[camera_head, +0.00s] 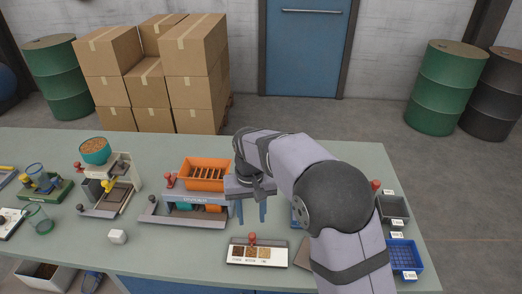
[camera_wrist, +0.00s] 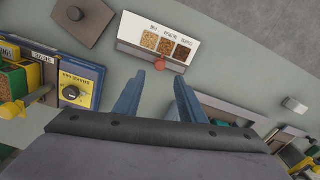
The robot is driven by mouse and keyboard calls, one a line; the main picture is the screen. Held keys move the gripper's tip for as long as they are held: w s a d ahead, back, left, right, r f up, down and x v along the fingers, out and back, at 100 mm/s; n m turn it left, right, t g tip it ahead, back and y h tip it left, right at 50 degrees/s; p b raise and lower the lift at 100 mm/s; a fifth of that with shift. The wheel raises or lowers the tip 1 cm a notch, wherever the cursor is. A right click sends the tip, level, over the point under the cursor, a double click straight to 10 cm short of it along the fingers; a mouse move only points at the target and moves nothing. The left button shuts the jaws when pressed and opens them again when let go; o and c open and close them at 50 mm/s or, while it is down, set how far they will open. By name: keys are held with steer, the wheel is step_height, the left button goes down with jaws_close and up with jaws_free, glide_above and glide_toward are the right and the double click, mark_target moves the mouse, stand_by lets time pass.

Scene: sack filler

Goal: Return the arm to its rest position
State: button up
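My gripper (camera_head: 251,215) hangs over the middle of the table in the head view, its two blue fingers pointing down and apart. In the wrist view my gripper (camera_wrist: 161,92) is open, with nothing between its fingers. A white sample board (camera_head: 257,252) with three grain patches and a red knob lies on the table in front of the gripper. The same board (camera_wrist: 160,38) shows beyond the fingertips in the wrist view. My arm reaches in from the lower right and hides part of the table.
An orange hopper (camera_head: 206,173) on a machine stands just left of my gripper. A scale-like device with a teal bowl (camera_head: 95,151) is farther left. A grey bin (camera_head: 393,208) and a blue bin (camera_head: 404,257) sit at the right. A small white block (camera_head: 117,236) lies front left.

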steer(key=shift+n, duration=0.9)
steer(key=f, duration=0.1)
steer(key=s+f, duration=0.1)
steer(key=f, duration=0.1)
steer(key=s+d+f, duration=0.1)
steer(key=shift+s+d+f, duration=0.1)
steer(key=shift+s+f, duration=0.1)
steer(key=shift+f, duration=0.2)
steer(key=shift+g+h, duration=0.3)
steer(key=shift+g, duration=0.3)
steer(key=s+d+f, duration=0.1)
steer(key=s+d, duration=0.1)
steer(key=s, duration=0.1)
steer(key=s+d+f, duration=0.1)
steer(key=s+d, duration=0.1)
steer(key=s, duration=0.1)
steer(key=s+d+f, duration=0.1)
steer(key=s+d, duration=0.1)
steer(key=s, duration=0.1)
steer(key=s+d+r+m, duration=0.2)
steer(key=s+d, duration=0.8)
steer(key=s, duration=0.1)
steer(key=w+d+r+m+t, duration=0.1)
steer(key=w+d+r+m, duration=0.1)
steer(key=d+r, duration=0.2)
steer(key=shift+d, duration=0.2)
steer(key=shift+w, duration=0.1)
